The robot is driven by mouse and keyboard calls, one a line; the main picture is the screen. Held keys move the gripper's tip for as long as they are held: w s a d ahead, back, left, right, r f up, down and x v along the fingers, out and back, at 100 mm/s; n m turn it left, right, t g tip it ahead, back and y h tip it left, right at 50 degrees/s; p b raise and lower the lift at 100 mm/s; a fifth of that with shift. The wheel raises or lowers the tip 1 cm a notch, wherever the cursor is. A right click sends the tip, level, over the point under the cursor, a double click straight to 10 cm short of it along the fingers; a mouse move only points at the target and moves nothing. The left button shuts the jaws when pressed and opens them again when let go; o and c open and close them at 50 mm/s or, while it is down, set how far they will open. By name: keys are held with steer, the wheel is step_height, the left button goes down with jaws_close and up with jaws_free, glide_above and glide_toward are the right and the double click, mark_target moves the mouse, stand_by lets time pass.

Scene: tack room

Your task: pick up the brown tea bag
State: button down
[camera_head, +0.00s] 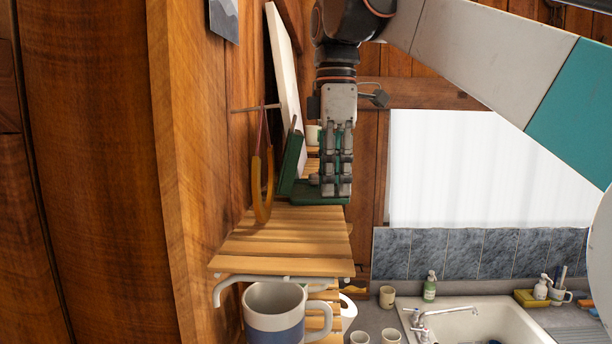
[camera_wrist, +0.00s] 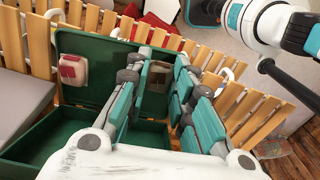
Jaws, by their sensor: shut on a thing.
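A green box (camera_head: 291,160) stands open on a slatted wooden shelf (camera_head: 285,240), its lid upright against the wall side. It also shows in the wrist view (camera_wrist: 85,118). My gripper (camera_head: 336,194) points down into the box. In the wrist view my gripper (camera_wrist: 159,66) has its two fingers either side of a small brown piece, which looks like the brown tea bag (camera_wrist: 158,80). It is shut on this piece, still low within the box. The fingers hide part of it. In the head view the tea bag is hidden.
A yellow-brown loop (camera_head: 262,187) hangs left of the box. A white board (camera_head: 284,70) leans behind it. A white and blue mug (camera_head: 272,318) is below the shelf. A sink (camera_head: 480,322) is at lower right.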

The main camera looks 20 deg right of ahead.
mark_target(337, 185)
steer(key=shift+w+d, duration=0.2)
steer(key=shift+d, duration=0.3)
steer(key=shift+a, duration=0.1)
steer(key=c, duration=1.8)
jaws_free()
steer(key=shift+a, duration=0.15)
steer(key=o, duration=0.5)
steer(key=shift+c, duration=0.2)
steer(key=shift+d, duration=0.2)
steer(key=shift+a, duration=0.1)
steer(key=shift+r, duration=3.75)
steer(key=shift+o, duration=0.3)
